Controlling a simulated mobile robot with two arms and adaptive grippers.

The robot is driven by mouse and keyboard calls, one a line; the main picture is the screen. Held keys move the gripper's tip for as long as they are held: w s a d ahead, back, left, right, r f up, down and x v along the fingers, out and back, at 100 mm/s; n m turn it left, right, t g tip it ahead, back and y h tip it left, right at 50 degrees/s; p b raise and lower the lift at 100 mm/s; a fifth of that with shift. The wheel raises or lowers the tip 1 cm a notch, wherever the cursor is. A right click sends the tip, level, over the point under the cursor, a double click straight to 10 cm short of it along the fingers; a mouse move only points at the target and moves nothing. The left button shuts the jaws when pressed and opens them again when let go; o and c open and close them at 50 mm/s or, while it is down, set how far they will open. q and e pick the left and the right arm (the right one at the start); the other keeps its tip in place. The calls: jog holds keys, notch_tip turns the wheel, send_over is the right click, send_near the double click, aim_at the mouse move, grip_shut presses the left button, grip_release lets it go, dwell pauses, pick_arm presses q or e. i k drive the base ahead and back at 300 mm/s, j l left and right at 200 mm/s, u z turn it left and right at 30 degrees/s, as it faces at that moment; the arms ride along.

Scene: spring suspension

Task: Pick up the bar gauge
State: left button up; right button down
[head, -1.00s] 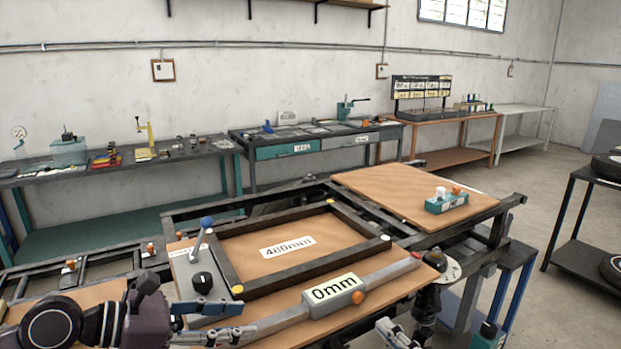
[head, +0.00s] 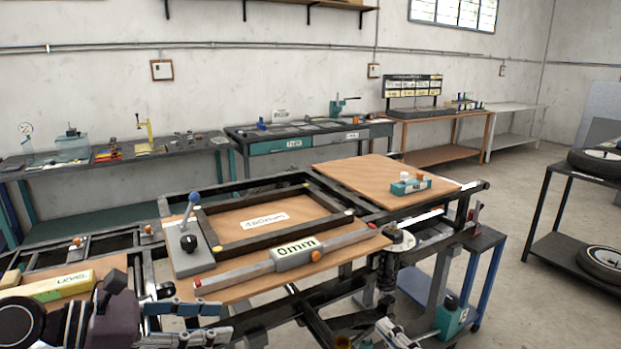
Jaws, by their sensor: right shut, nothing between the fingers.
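The bar gauge (head: 345,241) is a long grey bar with a "0mm" display box, an orange knob and a red left tip. It lies along the front of the wooden board (head: 235,290), in front of a dark square frame (head: 275,240). My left gripper (head: 228,322) is at the lower left, below and in front of the gauge's left end. Its two fingers are spread with nothing visible between them. My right gripper (head: 392,332) shows at the bottom edge, below the gauge and apart from it, shut and partly cut off.
A lever block with a blue ball (head: 188,240) stands left of the frame. A yellow level (head: 62,286) lies at the far left. A teal device (head: 411,186) sits on the right board. A black suspension part (head: 388,265) hangs right of the gauge.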

aim_at(282, 259)
jog(key=k+l, duration=0.7)
jog(key=k, duration=0.1)
